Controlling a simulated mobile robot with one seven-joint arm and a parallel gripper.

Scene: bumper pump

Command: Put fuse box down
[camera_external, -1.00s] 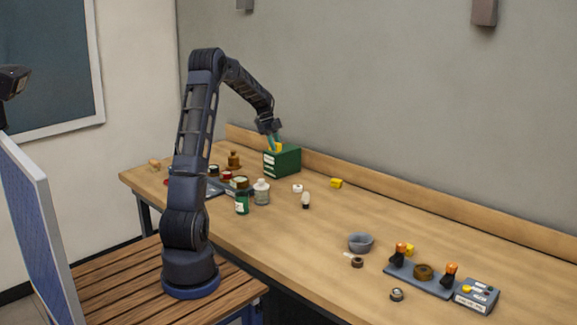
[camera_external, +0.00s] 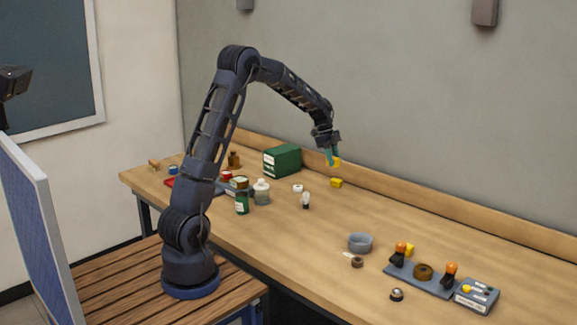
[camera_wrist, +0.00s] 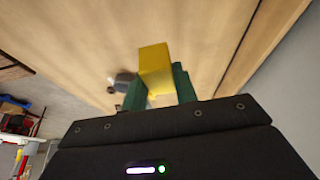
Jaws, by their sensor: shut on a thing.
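My gripper (camera_external: 332,156) is shut on a small yellow box (camera_external: 335,163), which I take to be the fuse box. It holds the box in the air above the back of the wooden table (camera_external: 440,232). In the wrist view the yellow box (camera_wrist: 155,66) sits between the two green fingers, with the table surface behind it. A second small yellow block (camera_external: 336,183) stands on the table just below the gripper.
A dark green box (camera_external: 282,160) stands at the back, left of the gripper. A grey bowl (camera_external: 360,242) and a grey tray with knobs (camera_external: 421,279) lie to the right. Bottles (camera_external: 242,202) stand on the left. The table's back right is clear.

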